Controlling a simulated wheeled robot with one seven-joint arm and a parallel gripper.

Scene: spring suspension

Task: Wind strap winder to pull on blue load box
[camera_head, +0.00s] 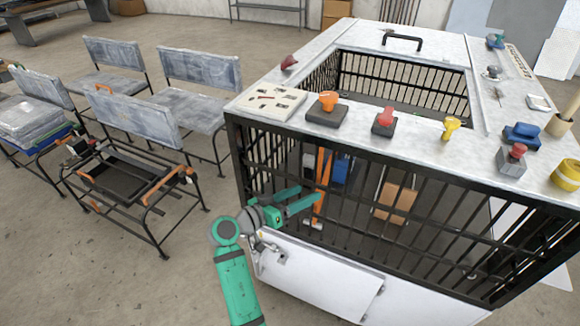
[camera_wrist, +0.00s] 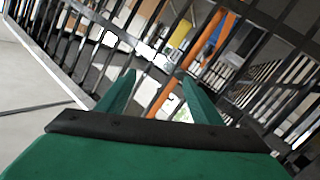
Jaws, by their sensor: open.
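My gripper (camera_head: 307,197) is open and empty at the front bars of the black cage. It also shows in the wrist view (camera_wrist: 159,80), with its two green fingers apart. A blue box (camera_head: 341,168), likely the load box, stands inside the cage behind the bars, partly hidden. An upright orange bar or strap (camera_head: 322,172) is just beyond my fingers, in front of the blue box. It crosses the wrist view diagonally (camera_wrist: 205,48), beyond the fingertips. I cannot tell for sure which part is the strap winder.
The cage's white top (camera_head: 400,150) carries several small coloured devices around a central opening. A tan block (camera_head: 395,200) lies inside the cage. A white panel (camera_head: 315,280) lies low in front. Grey chairs (camera_head: 205,90) and a metal frame (camera_head: 125,180) stand left.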

